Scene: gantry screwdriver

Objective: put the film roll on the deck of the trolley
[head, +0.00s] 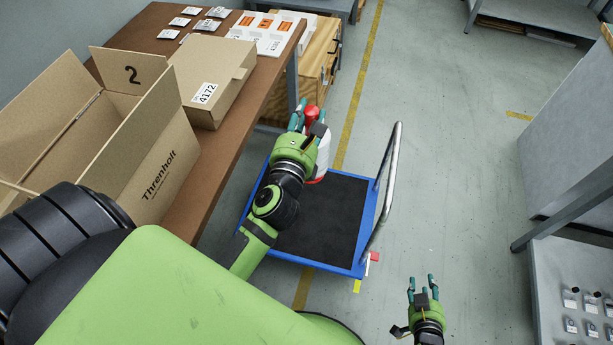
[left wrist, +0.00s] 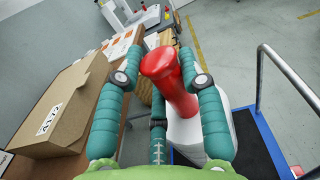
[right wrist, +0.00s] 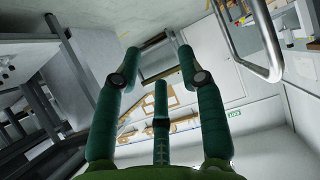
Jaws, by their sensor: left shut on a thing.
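The film roll is white with a red handle (left wrist: 172,78); its white body (left wrist: 188,135) shows below the handle in the left wrist view. In the head view the red handle (head: 311,116) and white body (head: 323,150) show beyond my left gripper (head: 303,118). My left gripper is shut on the red handle. The roll is over the far left part of the trolley deck (head: 325,215); I cannot tell whether it touches the deck. The trolley has a black deck, blue rim and a grey handle (head: 387,185). My right gripper (head: 422,284) is empty and open, right of the trolley.
A brown table (head: 226,135) left of the trolley holds an open carton (head: 150,165), a closed carton (head: 213,75) and labelled sheets (head: 262,30). A wooden crate (head: 318,55) stands behind. Shelving (head: 560,270) is at right. Floor between is clear.

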